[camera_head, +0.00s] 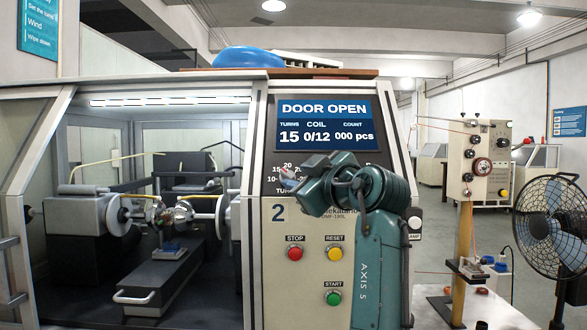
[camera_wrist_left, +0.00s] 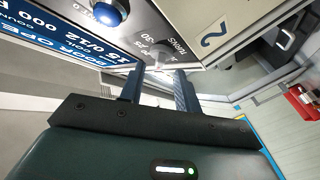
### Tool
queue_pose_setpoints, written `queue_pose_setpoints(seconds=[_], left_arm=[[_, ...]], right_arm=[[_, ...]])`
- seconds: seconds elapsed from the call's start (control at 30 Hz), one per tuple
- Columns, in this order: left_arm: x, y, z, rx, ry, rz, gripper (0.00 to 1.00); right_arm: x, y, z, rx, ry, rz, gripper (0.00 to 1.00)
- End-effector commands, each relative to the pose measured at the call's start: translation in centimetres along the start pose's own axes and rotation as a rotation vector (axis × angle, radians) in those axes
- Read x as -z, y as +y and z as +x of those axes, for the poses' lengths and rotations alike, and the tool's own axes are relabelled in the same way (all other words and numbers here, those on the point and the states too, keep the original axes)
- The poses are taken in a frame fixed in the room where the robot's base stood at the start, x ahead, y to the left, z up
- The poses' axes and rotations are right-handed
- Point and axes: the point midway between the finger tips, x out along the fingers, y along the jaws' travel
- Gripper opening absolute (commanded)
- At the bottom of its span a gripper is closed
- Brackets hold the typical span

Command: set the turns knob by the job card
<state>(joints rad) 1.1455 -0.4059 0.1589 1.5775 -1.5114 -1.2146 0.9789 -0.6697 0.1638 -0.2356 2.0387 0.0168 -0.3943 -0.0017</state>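The machine's display (camera_head: 325,122) reads DOOR OPEN, turns 15, coil 0/12, count 000 pcs. The turns knob shows in the left wrist view as a small pale knob (camera_wrist_left: 160,64) beside the printed numbers 25 and 30 and the label TURNS. My left gripper (camera_head: 291,180) is at the panel under the display. In the left wrist view its two fingers (camera_wrist_left: 158,84) stand apart with the knob near their tips; I cannot tell whether they touch it. I cannot make out a job card. My right gripper is not in view.
Red stop (camera_head: 295,253), yellow reset (camera_head: 334,253) and green start (camera_head: 333,299) buttons are below. A lit blue button (camera_wrist_left: 107,14) is near the knob. The winding bay (camera_head: 165,220) stands open left. A fan (camera_head: 549,222) stands at the right.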

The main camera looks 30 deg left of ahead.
Motion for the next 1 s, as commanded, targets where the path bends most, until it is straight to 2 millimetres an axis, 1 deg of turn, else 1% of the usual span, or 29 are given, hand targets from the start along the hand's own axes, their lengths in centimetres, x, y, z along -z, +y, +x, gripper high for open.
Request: queue_pose_setpoints(seconds=[0.03,0.1,0.2,0.33,0.57,0.9,0.93,1.0], left_arm=[[0.2,0.1,0.8,0.001,-0.001,0.000,0.33],[0.2,0.1,1.7,0.000,0.001,0.001,0.33],[0.1,0.1,2.5,0.000,0.000,0.001,0.33],[0.0,0.0,3.0,-0.001,0.000,0.001,0.33],[0.0,0.0,3.0,-0.001,0.000,0.000,0.33],[0.0,0.0,3.0,-0.001,0.000,0.000,0.06],[0.0,0.0,3.0,-0.001,0.000,0.000,0.04],[0.0,0.0,3.0,-0.001,0.000,0.001,0.04]], right_arm=[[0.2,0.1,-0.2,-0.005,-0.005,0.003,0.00],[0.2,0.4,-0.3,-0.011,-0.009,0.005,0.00],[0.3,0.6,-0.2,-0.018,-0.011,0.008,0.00],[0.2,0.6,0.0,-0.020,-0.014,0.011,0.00],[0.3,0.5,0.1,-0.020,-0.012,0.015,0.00],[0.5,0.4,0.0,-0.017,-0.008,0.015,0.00],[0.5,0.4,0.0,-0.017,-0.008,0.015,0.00],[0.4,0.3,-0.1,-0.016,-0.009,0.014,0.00]])
